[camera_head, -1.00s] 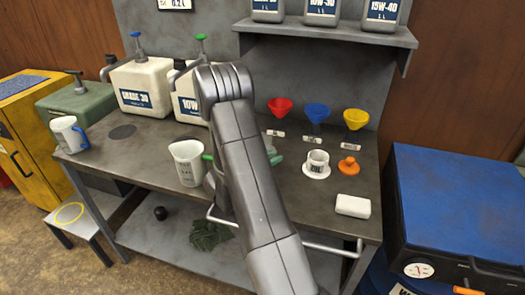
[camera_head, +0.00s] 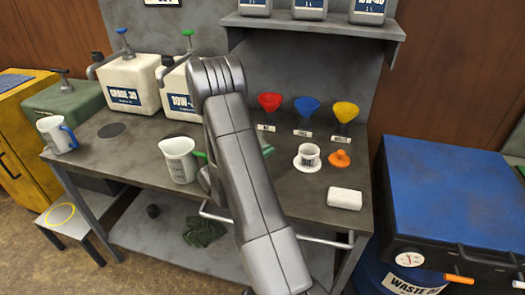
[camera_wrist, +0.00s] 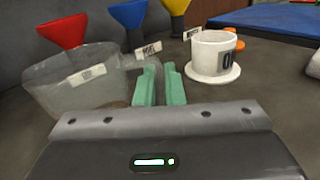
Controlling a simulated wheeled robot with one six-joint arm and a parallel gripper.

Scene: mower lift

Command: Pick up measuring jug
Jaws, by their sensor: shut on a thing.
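A clear, see-through measuring jug (camera_wrist: 75,85) shows at the left of the wrist view, with its grey handle towards my gripper. My gripper (camera_wrist: 160,80) has green fingers and is shut on that handle. I cannot tell whether the jug's base touches the bench. In the head view my arm hides most of the gripper and this jug. A white jug with a green handle (camera_head: 178,163) stands left of my arm on the bench. A white jug with a blue handle (camera_head: 55,136) stands at the bench's left end.
Red (camera_head: 270,102), blue (camera_head: 307,107) and yellow (camera_head: 345,111) funnels hang behind. A blue-topped waste oil unit (camera_head: 450,190) stands to the right.

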